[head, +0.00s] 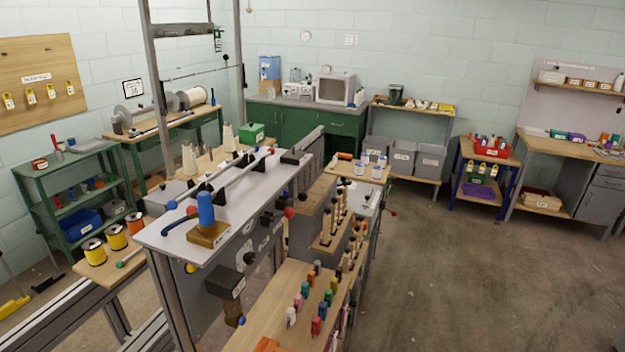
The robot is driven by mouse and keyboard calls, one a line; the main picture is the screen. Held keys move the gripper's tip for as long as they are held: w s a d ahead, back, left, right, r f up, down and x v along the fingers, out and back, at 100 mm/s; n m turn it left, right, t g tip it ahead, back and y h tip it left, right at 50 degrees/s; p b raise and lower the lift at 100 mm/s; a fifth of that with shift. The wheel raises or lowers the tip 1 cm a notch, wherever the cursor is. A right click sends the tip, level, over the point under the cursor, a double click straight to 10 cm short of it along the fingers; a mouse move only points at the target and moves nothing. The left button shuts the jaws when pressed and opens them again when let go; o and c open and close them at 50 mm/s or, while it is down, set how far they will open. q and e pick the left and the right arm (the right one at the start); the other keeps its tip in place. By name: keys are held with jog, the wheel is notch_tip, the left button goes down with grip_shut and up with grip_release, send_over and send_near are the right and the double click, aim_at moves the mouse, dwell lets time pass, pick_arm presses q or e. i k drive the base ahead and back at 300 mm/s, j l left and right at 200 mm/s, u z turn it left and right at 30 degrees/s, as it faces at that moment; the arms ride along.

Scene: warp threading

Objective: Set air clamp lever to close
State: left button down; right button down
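I cannot tell for sure which part is the air clamp lever; the labels are too small to read. A grey-topped machine (160,238) stands at centre left with several levers and knobs. Neither gripper is in view.
A wooden board (275,308) with several coloured pegs lies in front of the machine. A green rack (75,190) stands by the left wall. The concrete floor (460,270) at right is open.

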aim_at(303, 197)
jog(key=i+l+z, duration=0.1)
jog(key=i+l, duration=1.25)
jog(key=i, duration=0.4)
